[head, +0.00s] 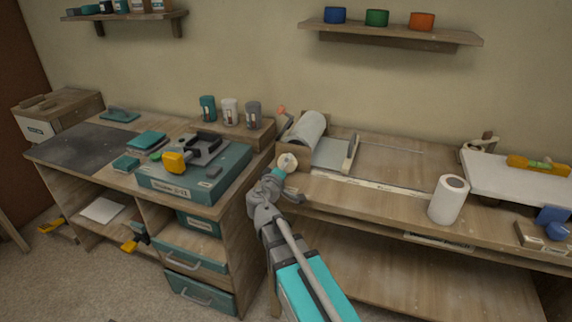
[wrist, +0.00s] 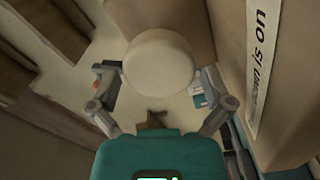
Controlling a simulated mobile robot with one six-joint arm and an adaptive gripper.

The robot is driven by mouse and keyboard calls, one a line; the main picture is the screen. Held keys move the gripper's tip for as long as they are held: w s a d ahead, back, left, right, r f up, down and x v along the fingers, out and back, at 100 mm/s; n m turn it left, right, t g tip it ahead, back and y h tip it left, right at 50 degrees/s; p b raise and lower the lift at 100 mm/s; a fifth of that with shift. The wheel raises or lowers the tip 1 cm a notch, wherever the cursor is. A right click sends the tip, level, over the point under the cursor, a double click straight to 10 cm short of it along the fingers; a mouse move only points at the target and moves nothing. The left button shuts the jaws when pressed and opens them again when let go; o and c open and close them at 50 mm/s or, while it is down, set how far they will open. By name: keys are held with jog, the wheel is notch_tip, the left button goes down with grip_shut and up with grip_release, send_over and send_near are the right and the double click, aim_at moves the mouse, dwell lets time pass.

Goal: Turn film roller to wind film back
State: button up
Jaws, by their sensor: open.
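The film roller (head: 308,128) is a white roll held at the left end of the long right-hand bench. A pale round knob (head: 288,161) faces front at the bench's left corner, below the roll. My gripper (head: 283,180) is close in front of the knob. In the wrist view the knob (wrist: 158,62) is a plain cream disc, centred ahead of the palm. The open fingers (wrist: 158,80) stand on either side of it with gaps showing. The knob's shaft is hidden behind its face.
A white roll (head: 447,203) stands upright on the bench to the right. A teal machine (head: 197,178) with a yellow part sits on the left bench. A lettered strip (wrist: 263,60) on a wooden face runs close to the right finger. The bench middle is mostly clear.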

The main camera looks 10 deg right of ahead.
jog(key=shift+v, duration=3.15)
jog(key=shift+s+d, duration=0.1)
jog(key=shift+s, duration=0.05)
